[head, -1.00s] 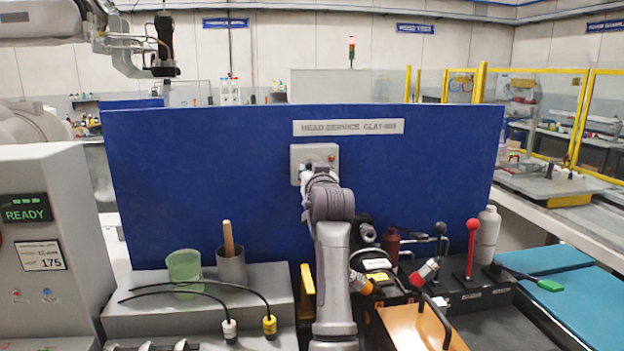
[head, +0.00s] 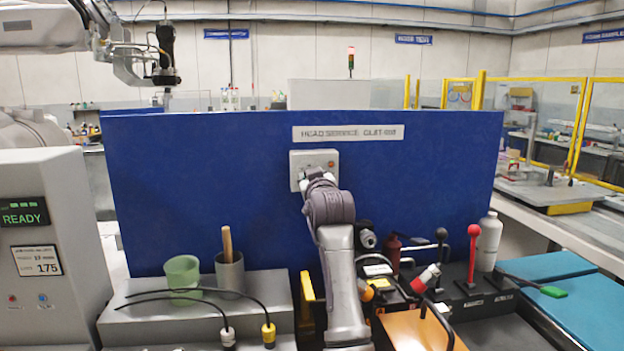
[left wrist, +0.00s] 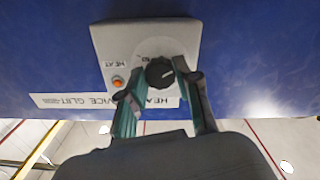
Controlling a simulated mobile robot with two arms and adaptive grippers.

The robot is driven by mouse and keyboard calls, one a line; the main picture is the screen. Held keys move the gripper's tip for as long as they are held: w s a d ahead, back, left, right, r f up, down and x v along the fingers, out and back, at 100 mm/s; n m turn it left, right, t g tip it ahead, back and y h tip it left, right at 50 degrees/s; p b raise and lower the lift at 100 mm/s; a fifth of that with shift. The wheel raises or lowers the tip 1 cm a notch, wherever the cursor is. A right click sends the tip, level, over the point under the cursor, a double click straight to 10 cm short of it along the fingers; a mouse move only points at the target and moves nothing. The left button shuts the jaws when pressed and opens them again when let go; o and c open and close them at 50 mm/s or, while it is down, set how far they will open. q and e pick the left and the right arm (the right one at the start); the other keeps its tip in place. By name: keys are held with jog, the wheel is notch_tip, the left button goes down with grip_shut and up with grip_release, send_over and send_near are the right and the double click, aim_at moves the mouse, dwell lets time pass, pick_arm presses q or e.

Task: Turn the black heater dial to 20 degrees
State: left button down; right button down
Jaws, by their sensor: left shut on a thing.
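The light grey heater box (head: 299,158) is mounted on a blue panel; it also shows in the left wrist view (left wrist: 110,40). In that view the round black dial (left wrist: 159,71) sits on it, with a pale pointer mark. An orange-red button or lamp (left wrist: 118,82) is beside it, next to the word HEAT. My left gripper (left wrist: 158,78) is shut on the dial, a finger on either side. In the head view my own arm hides the dial, and the degree marks are too small to read. My right gripper does not show.
The blue panel (head: 200,200) stands upright behind the bench. Below are a green cup (head: 183,278), a grey cup (head: 230,272), cables, a red-knobbed lever (head: 473,250) and a white bottle (head: 489,243). A machine reading READY (head: 40,240) stands at left.

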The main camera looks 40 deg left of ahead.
pick_arm(q)
jog(key=shift+f, duration=0.15)
jog(key=c, duration=0.8)
grip_release()
jog(key=v, duration=0.7)
jog(key=shift+d, duration=0.25)
jog(key=shift+s, duration=0.1)
